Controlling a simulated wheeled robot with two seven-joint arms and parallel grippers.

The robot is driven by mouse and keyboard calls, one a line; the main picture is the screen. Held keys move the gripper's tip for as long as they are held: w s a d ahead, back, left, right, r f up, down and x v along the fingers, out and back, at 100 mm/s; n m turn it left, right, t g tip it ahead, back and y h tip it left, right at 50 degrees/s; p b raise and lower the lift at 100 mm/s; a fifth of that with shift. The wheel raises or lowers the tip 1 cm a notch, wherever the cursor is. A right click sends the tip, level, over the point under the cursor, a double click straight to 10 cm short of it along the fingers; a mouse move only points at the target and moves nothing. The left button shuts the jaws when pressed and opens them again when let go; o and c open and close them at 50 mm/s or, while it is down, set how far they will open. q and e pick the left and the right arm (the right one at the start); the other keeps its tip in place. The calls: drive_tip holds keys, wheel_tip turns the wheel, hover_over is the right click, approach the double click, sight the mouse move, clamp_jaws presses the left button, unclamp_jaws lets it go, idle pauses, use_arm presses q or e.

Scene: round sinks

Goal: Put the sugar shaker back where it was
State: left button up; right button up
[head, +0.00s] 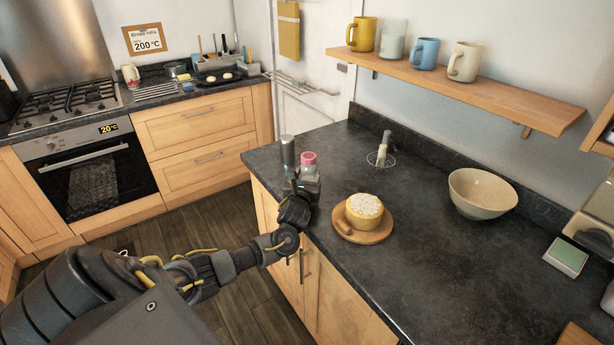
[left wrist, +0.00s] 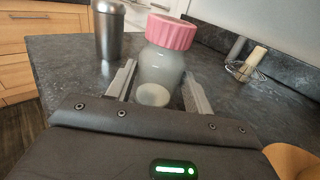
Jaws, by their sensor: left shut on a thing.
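A glass shaker with a pink lid (head: 308,160) and pale contents at the bottom is at the left edge of the dark counter. It also shows in the left wrist view (left wrist: 168,62), upright between the two fingers. I take it for the sugar shaker. My left gripper (head: 304,184) is shut on its body. I cannot tell if its base touches the counter. A steel shaker with a rounded top (head: 288,152) stands close beside it, to the left; it shows in the left wrist view too (left wrist: 108,32). My right gripper is not in view.
A sugar-dusted cake (head: 364,210) sits on a round wooden board (head: 382,232) to the right. A cream bowl (head: 482,192) and a green-topped box (head: 567,257) are further right. The counter between board and bowl is clear. Mugs line the wall shelf (head: 480,88).

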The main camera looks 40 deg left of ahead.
use_arm(q)
drive_tip(key=o, duration=0.9)
drive_tip(key=shift+o, duration=0.4)
drive_tip(key=shift+r, duration=0.1)
drive_tip(key=v, duration=1.2)
